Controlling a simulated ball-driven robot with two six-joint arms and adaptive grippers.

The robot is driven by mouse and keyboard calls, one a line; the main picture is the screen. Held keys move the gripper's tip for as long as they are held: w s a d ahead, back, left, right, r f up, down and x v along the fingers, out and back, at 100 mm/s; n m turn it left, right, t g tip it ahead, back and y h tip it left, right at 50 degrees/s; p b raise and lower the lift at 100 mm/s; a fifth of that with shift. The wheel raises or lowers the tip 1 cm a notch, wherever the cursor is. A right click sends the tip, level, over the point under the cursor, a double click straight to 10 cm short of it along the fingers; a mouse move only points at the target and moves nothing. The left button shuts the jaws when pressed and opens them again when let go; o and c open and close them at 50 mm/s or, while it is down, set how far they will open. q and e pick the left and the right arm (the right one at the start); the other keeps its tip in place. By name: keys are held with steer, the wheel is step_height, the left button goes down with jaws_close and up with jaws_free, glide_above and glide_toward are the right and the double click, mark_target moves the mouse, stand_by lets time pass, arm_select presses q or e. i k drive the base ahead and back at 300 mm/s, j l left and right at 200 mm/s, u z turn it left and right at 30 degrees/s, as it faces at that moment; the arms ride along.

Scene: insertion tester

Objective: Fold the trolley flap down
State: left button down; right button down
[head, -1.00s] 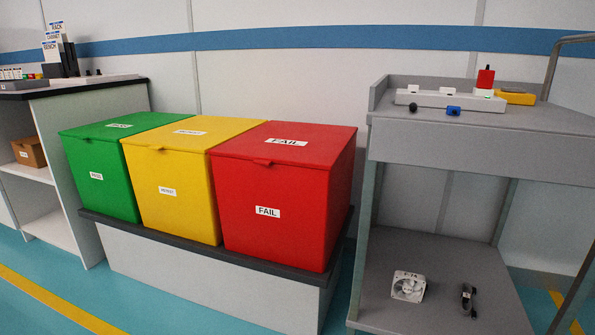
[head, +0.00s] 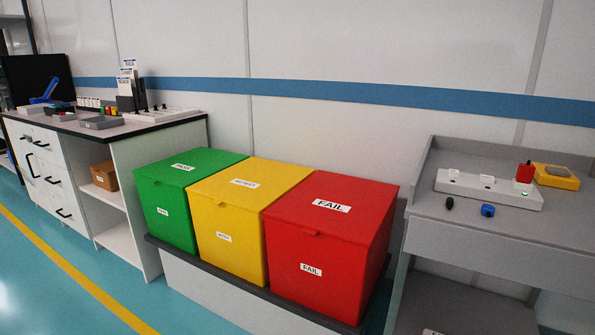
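The grey trolley (head: 470,222) stands at the right, cut off by the picture's edge. Its top carries a white strip (head: 470,188) with a red piece (head: 524,172) at its right end, a yellow device (head: 556,177), a black knob-like piece (head: 450,203) and a small blue piece (head: 488,211). A grey panel (head: 500,252) hangs along the front below the top; I cannot tell if it is the flap. Part of a lower shelf (head: 440,305) shows beneath. Neither of my grippers is in view.
Closed green (head: 165,212), yellow (head: 228,230) and red (head: 325,250) lidded bins stand in a row on a low plinth (head: 205,290) left of the trolley. A workbench (head: 160,135) with drawers stands further left. Blue floor (head: 60,285) with a yellow line is clear in front.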

mark_target(560, 270)
steer(key=l+u, duration=0.1)
steer(key=u, duration=0.4)
steer(key=k+l+u, duration=0.1)
steer(key=l+u, duration=0.2)
steer(key=k+l+u, duration=0.15)
steer(key=l+u, duration=0.2)
steer(key=l, duration=0.2)
steer(key=k+l+u, duration=0.15)
steer(key=l+u, duration=0.15)
